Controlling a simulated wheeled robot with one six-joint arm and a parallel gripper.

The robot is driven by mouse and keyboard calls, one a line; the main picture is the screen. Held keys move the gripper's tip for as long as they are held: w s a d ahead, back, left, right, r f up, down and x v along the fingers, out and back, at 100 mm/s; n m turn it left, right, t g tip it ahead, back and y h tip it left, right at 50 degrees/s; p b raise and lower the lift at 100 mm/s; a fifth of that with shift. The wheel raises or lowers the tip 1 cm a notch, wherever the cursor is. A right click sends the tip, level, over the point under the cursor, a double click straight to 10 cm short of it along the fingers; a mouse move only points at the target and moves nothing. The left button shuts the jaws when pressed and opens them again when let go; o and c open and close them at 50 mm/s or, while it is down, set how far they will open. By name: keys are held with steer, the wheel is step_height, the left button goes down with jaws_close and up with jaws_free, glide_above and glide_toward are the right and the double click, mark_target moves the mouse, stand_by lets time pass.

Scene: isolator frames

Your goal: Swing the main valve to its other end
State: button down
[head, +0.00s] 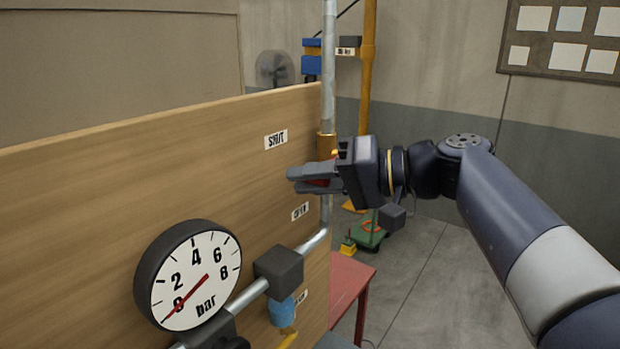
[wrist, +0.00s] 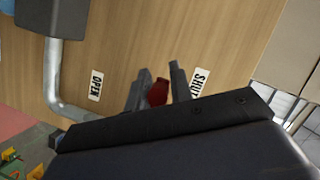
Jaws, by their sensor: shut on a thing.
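The main valve's red lever (head: 318,183) shows between the jaws of my gripper (head: 294,180), which is shut on it. In the wrist view the lever's red end (wrist: 157,92) sits between the two fingers of my gripper (wrist: 161,76). The brass valve body (head: 326,143) is on the vertical pipe at the board's right edge, partly hidden by my gripper. The SHUT label (head: 276,139) is above my gripper and the OPEN label (head: 300,211) is below it. In the wrist view the lever is between the labels, nearer SHUT (wrist: 200,82) than OPEN (wrist: 96,86).
A pressure gauge (head: 188,276) with its needle at 0 stands on the lower pipe, with a dark block (head: 279,272) and a blue part (head: 283,312) beside it. The wooden board (head: 130,170) is close behind my gripper. A red table (head: 348,280) is below.

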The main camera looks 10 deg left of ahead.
steer(key=w+d+f+n+t+h+b, duration=0.4)
steer(key=w+f+n+t+b, duration=0.3)
steer(key=b, duration=1.5)
step_height(320, 180, down, 2)
steer(key=w+n, duration=0.2)
steer(key=n, duration=0.3)
steer(key=shift+w+f+n+t, duration=0.15)
steer(key=shift+w+n+t, duration=0.05)
steer(key=shift+n+t, duration=0.1)
